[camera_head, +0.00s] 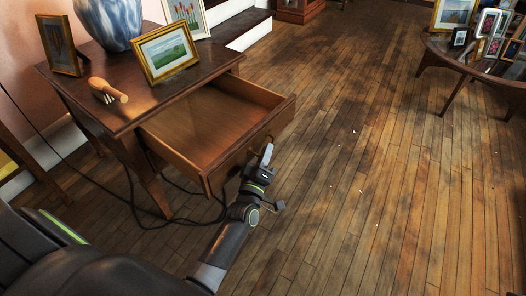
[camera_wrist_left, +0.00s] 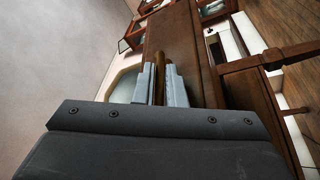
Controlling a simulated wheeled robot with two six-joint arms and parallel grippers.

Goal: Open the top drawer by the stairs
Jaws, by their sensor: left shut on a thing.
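The wooden side table (camera_head: 138,108) stands at the upper left in the head view, near the stairs (camera_head: 240,30). Its top drawer (camera_head: 212,122) is pulled well out, and its inside looks empty. My left gripper (camera_head: 263,158) is at the drawer's front panel. In the left wrist view the fingers (camera_wrist_left: 161,84) are shut on a narrow brass-brown piece, which looks like the drawer handle (camera_wrist_left: 159,66). The gripper mostly hides the handle in the head view. My right gripper is not in view.
On the table stand a blue-white vase (camera_head: 110,20), picture frames (camera_head: 167,50) and a wooden-handled brush (camera_head: 106,90). A dark cable (camera_head: 130,205) lies on the floor beneath. A round table (camera_head: 440,50) stands at the upper right. The wooden floor between is mostly clear, with small pale specks.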

